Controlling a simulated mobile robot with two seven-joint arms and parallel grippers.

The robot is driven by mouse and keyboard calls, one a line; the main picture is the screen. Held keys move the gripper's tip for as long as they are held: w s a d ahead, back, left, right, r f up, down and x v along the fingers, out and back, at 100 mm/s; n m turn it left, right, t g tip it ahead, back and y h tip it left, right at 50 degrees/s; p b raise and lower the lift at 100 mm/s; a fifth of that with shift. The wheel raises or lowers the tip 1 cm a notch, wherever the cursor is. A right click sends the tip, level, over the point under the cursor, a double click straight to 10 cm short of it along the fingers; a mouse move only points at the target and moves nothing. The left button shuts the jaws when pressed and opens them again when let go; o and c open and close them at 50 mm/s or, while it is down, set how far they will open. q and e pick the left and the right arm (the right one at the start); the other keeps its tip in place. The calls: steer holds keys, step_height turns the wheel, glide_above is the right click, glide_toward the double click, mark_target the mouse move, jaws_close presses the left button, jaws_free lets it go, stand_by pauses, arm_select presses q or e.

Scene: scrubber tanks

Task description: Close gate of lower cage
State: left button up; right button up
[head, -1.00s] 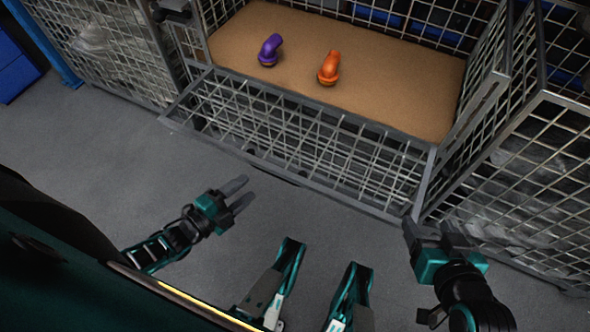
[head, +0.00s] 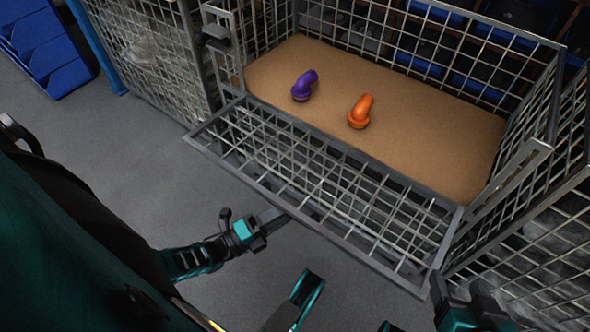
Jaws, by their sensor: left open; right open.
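The lower cage has a brown floor (head: 420,150) and wire mesh walls. Its mesh gate (head: 310,185) is folded down and outward along the front, tilted toward me, so the front of the cage is open. My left gripper (head: 272,216) is open and empty, its fingers close to the gate's outer edge near the middle. I cannot tell whether they touch it. My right gripper (head: 440,290) is open at the lower right, near the gate's right end. Its lower part is cut off by the picture edge.
A purple pipe elbow (head: 303,86) and an orange one (head: 360,112) lie on the cage floor. More mesh cages stand at the left (head: 150,60) and right (head: 540,245). Blue bins (head: 45,50) are at the upper left. Grey floor (head: 130,150) at the left is clear.

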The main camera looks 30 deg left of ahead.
mark_target(295, 207)
arm_select(q)
steer(key=shift+x, duration=2.1)
steer(key=shift+c, duration=0.2)
jaws_close()
